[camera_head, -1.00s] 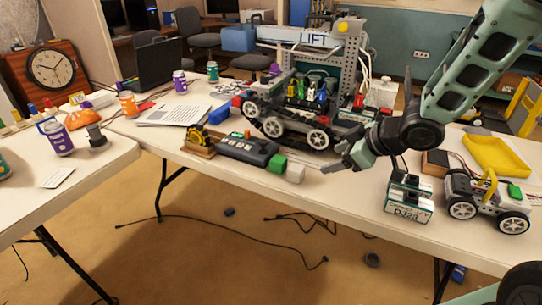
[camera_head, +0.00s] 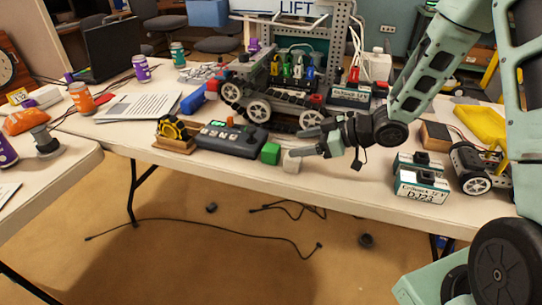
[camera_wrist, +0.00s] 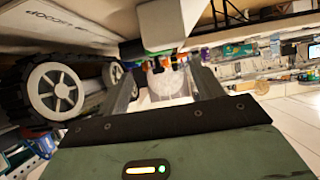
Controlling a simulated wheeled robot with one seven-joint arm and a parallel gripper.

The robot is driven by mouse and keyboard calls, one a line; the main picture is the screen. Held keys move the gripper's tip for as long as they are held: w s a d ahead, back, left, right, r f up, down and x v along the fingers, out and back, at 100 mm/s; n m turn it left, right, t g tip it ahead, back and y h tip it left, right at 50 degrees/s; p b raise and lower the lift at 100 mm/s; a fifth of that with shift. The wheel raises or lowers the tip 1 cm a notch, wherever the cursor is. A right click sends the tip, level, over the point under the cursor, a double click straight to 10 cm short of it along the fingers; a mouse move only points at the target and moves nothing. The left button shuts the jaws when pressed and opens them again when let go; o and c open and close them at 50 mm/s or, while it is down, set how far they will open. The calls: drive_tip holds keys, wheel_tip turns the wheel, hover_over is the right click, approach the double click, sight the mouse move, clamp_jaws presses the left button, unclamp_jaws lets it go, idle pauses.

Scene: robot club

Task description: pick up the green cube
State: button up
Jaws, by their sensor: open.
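The green cube (camera_head: 270,153) sits on the long white table near its front edge, just right of the black control box. A white cube (camera_head: 292,161) stands close to its right. My gripper (camera_head: 303,143) is open and empty, its fingers pointing left, by the white cube and a little to the right of the green cube. In the wrist view my gripper's two fingers (camera_wrist: 167,78) stand apart. I cannot make out the green cube surely there; a pale block shows at the top.
The control box (camera_head: 230,138) is left of the green cube. A wheeled rover (camera_head: 258,110) stands close behind. Battery packs (camera_head: 422,186) and a yellow tray (camera_head: 480,122) lie to the right. Cables lie on the floor in front of the table.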

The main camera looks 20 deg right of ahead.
sight(273, 147)
drive_tip(key=x, duration=0.8)
drive_tip(key=shift+a+r+b, duration=0.1)
drive_tip(key=shift+b, duration=0.3)
drive_tip(key=c, duration=1.1)
